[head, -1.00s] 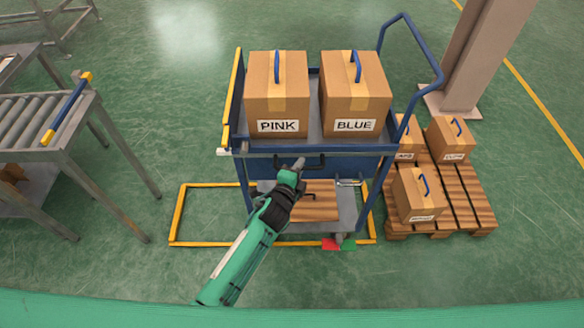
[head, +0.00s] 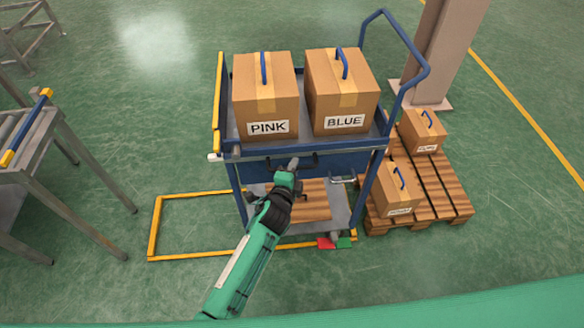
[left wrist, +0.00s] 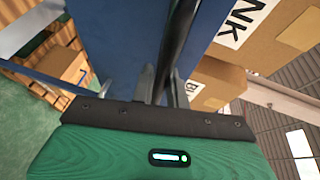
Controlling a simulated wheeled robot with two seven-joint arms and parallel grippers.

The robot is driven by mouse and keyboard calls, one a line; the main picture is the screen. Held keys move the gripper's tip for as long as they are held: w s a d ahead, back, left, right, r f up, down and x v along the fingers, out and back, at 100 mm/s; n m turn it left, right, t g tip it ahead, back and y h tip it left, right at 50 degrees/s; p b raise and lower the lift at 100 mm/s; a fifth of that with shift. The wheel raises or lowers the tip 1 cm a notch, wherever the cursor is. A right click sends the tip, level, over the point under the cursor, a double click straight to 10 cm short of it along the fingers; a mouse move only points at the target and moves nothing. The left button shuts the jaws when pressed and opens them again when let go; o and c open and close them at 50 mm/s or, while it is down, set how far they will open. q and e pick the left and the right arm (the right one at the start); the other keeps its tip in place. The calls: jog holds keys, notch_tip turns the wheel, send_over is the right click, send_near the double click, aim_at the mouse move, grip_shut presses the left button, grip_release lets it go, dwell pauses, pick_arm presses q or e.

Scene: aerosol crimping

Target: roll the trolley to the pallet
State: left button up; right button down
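The blue trolley (head: 345,160) stands at the centre, with a cardboard box marked PINK (head: 266,100) and one marked BLUE (head: 342,95) upright on its top deck. The wooden pallet (head: 452,190) lies just right of it; the trolley's right side partly covers the pallet in view. My left gripper (head: 292,166) is at the black bar handle on the trolley's near panel. In the left wrist view, its fingers (left wrist: 163,85) close around the black bar (left wrist: 180,40). My right gripper is not in view.
Boxes (head: 398,190) (head: 423,130) stand on the pallet. A yellow floor frame (head: 155,225) lies under the trolley and to its left. Red and green pedals (head: 326,243) show at its foot. A roller conveyor (head: 40,130) is at left, a pillar (head: 440,50) behind the pallet.

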pick_arm(q)
jog(key=o, duration=0.3)
jog(key=shift+d, duration=0.15)
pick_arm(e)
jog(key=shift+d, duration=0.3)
pick_arm(q)
jog(key=shift+s, duration=0.1)
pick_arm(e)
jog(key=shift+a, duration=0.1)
pick_arm(q)
jog(key=v, duration=1.3)
jog(key=shift+s, duration=0.25)
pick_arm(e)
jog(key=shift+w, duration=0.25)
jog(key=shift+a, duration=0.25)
